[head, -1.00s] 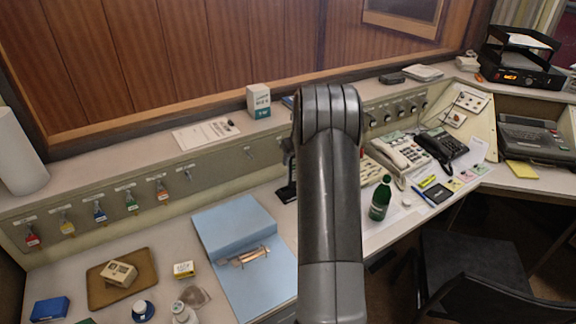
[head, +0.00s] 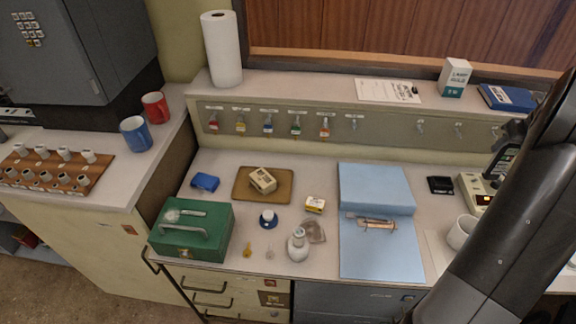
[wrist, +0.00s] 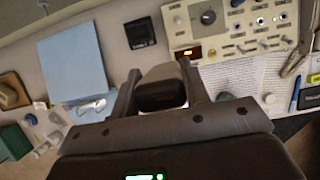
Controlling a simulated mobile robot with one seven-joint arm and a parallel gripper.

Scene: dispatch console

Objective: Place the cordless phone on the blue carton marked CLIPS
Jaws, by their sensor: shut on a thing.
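My gripper (head: 507,140) is at the right of the head view, above the desk, partly hidden by my arm. It is shut on a dark cordless phone (head: 502,162). In the wrist view the phone's dark end (wrist: 160,88) sits between the two fingers. A small blue carton (head: 205,182) lies on the desk at the left, behind the green cash box and well away from my gripper. A larger flat blue box or book (head: 508,97) with a pale label lies on the ledge behind. I cannot read CLIPS on either.
A blue binder (head: 376,190) lies mid-desk. A white mug (head: 461,232) and a beige console (head: 482,193) are near my arm.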

